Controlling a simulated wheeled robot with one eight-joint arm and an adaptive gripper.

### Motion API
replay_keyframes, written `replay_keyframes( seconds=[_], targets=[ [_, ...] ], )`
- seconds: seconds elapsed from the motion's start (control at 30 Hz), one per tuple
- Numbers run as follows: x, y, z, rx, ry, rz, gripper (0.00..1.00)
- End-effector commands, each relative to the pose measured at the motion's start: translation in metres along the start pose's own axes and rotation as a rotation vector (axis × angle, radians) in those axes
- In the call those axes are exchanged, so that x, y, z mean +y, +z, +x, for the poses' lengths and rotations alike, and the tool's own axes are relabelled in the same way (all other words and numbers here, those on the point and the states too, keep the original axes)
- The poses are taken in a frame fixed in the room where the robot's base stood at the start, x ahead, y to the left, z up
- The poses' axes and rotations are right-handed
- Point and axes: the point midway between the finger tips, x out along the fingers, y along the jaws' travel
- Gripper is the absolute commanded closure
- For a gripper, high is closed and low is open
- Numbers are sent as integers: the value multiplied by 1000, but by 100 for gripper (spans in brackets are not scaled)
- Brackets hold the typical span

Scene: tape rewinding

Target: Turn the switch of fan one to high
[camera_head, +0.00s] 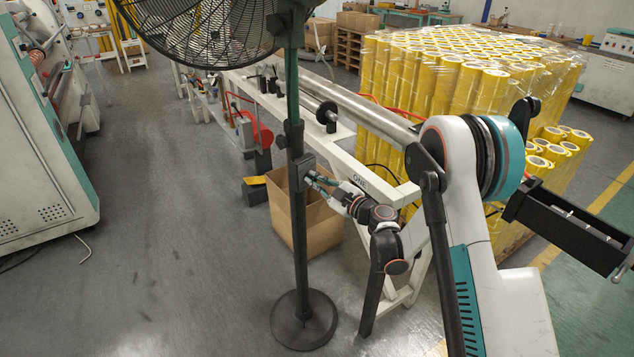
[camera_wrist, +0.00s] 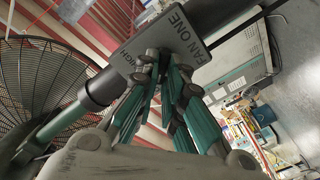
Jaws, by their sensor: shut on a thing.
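The pedestal fan (camera_head: 296,200) stands upright on a round dark base, with its black wire cage (camera_head: 215,30) at the top of the head view. A dark switch box (camera_head: 303,170) sits on its pole. In the wrist view the grey box (camera_wrist: 185,40) reads "FAN ONE", with "HIGH" along its left side. My gripper (camera_head: 318,182) is at the face of this box. In the wrist view my gripper (camera_wrist: 168,62) has its teal fingers close together at the box face, shut on the switch knob. The knob is hidden behind the fingertips, so its setting cannot be seen.
A white frame table marked "ONE" (camera_head: 362,182) with long metal rollers stands right behind the pole. A cardboard box (camera_head: 315,225) is on the floor behind the pole. Wrapped yellow rolls (camera_head: 450,85) stand behind my arm. Floor at the left is clear.

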Motion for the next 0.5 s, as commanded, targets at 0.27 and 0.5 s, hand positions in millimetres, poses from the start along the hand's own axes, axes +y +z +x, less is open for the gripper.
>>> replay_keyframes(
  seconds=[0.27,0.5],
  targets=[
    [-1,1,0,0,-1,61,100],
    [0,2,0,0,-1,223,100]
  ],
)
